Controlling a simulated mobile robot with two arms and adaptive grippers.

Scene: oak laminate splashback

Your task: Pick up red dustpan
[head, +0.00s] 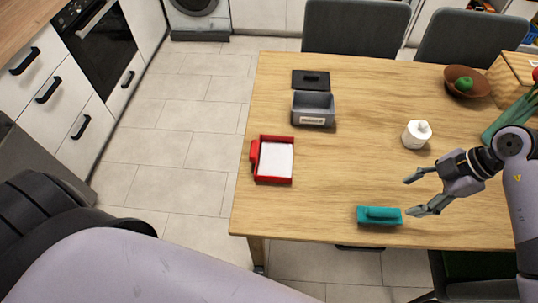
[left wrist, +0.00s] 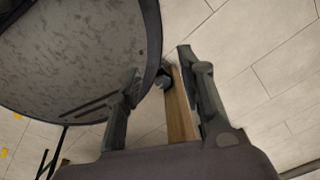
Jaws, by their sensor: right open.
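The red dustpan (head: 256,160) lies near the left edge of the wooden table in the head view, with a pale inner face and its handle toward the left. My right gripper (head: 409,196) is open and empty over the right part of the table, well to the right of the dustpan. My left gripper (left wrist: 157,63) shows in the left wrist view with its two fingers apart and nothing between them. It is out of sight in the head view, where my left arm fills the lower left. The dustpan cannot be made out in the left wrist view.
A teal block-shaped object (head: 379,215) lies near the table's front edge, close to my right gripper. A grey bin (head: 313,121), dark flat lid (head: 311,79), white jar (head: 416,134) and brown bowl (head: 483,74) with a green fruit stand farther back. The table's middle (head: 350,165) is clear.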

